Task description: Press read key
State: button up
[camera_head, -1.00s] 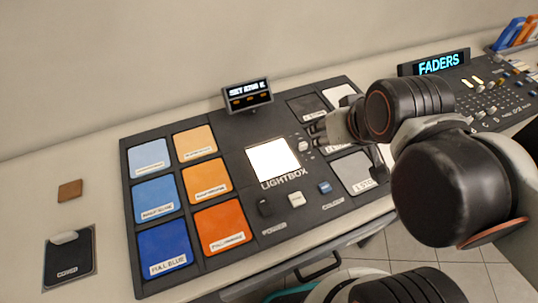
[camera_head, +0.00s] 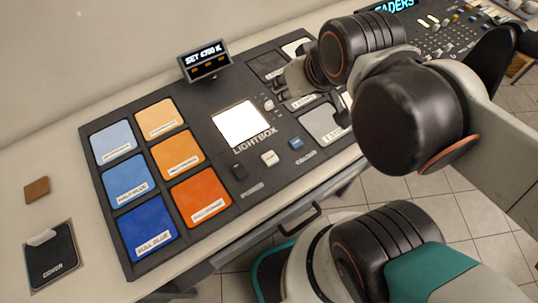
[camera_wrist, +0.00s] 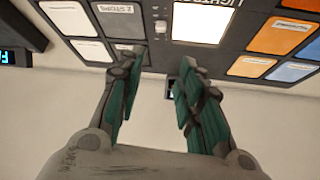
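The dark lightbox panel (camera_head: 222,72) lies on the counter, with a lit white square (camera_head: 240,124) in its middle. Below the square are a black key (camera_head: 239,171), a pale key (camera_head: 270,158) and a blue key (camera_head: 296,143); I cannot make out the pale key's label. Small pale controls (camera_head: 268,104) sit right of the square, and one shows in the wrist view (camera_wrist: 161,27). My gripper (camera_head: 280,82) is over the panel's upper right part. In the wrist view its fingers (camera_wrist: 158,70) are apart with nothing between them.
Blue and orange filter tiles fill the panel's left side, and grey tiles (camera_head: 322,122) its right. A small display (camera_head: 205,63) stands at the back edge. A faders console (camera_head: 450,35) is at the far right. A dark cover (camera_head: 50,255) lies at the left.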

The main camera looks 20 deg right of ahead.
grip_shut()
dwell(1.0)
